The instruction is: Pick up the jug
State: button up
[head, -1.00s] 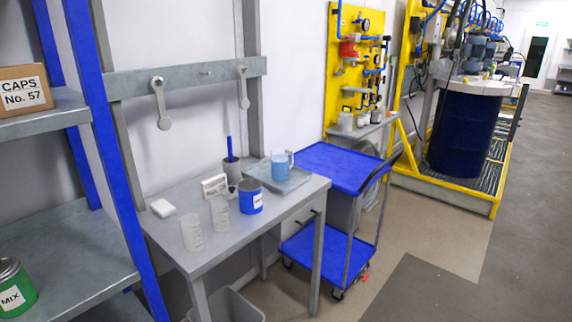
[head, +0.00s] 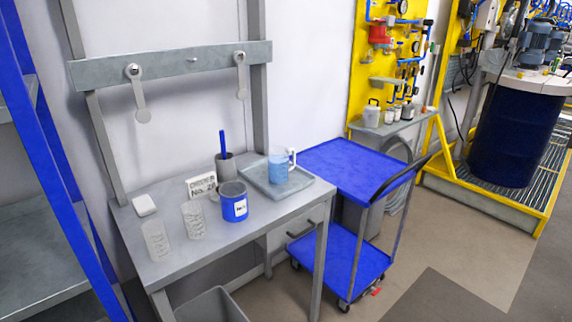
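The jug (head: 278,166) is clear with a handle on its right side and holds light blue liquid. It stands upright in a shallow grey tray (head: 262,186) at the back right of the grey workbench (head: 180,253). My gripper is not in view in the head view.
On the bench are a blue labelled can (head: 234,202), two clear beakers (head: 193,220), a grey cup with a blue stick (head: 225,165), a small sign (head: 202,186) and a white block (head: 144,205). A blue cart (head: 350,168) stands to the right, a blue-posted shelf (head: 38,110) to the left.

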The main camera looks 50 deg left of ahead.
aim_at(278, 169)
jog(key=u, duration=0.05)
jog(key=i, duration=0.9)
jog(key=u, duration=0.75)
jog(key=k, duration=0.25)
jog(key=u, duration=2.95)
